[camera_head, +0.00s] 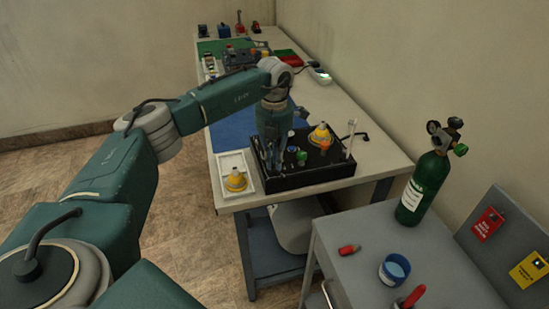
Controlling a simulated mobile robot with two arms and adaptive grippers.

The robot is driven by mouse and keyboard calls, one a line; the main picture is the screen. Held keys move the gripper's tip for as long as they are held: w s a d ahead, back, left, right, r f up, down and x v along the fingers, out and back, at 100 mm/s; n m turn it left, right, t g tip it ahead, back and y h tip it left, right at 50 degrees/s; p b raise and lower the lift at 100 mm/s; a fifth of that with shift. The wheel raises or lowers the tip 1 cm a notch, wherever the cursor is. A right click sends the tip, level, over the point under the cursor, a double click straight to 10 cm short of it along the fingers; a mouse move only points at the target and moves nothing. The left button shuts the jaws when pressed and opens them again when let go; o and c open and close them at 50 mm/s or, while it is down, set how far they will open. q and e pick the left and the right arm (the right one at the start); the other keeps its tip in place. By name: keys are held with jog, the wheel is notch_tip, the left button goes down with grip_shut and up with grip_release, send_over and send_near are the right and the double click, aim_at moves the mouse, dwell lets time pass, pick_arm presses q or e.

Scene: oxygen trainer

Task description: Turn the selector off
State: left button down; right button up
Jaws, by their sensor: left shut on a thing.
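The black oxygen trainer box (315,174) stands on the near end of the long bench. On its top are a yellow cone-shaped mask (320,134), an orange knob (324,146), a green knob (302,157), a blue knob (291,149) and a clear upright tube (350,138). My left gripper (273,168) points down at the left part of the box top, fingers shut on a small part that they mostly hide. It appears to be the selector, whose setting I cannot read. My right gripper is not in view.
A white tray (226,160) with another yellow mask (236,180) sits left of the box. A green oxygen cylinder (423,187) stands on the grey cart (345,220) at right, with a blue-and-white container (394,269) and red-ended items. Several objects crowd the bench's far end.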

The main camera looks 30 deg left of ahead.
pick_arm(q)
jog(key=n, duration=0.4)
jog(key=shift+r+n+p, duration=0.15)
jog(key=shift+n+p, duration=0.15)
jog(key=shift+p, duration=0.1)
dwell(0.4)
jog(key=c, duration=1.7)
grip_release()
notch_tip(320, 180, up, 12)
jog(key=shift+f, duration=0.1)
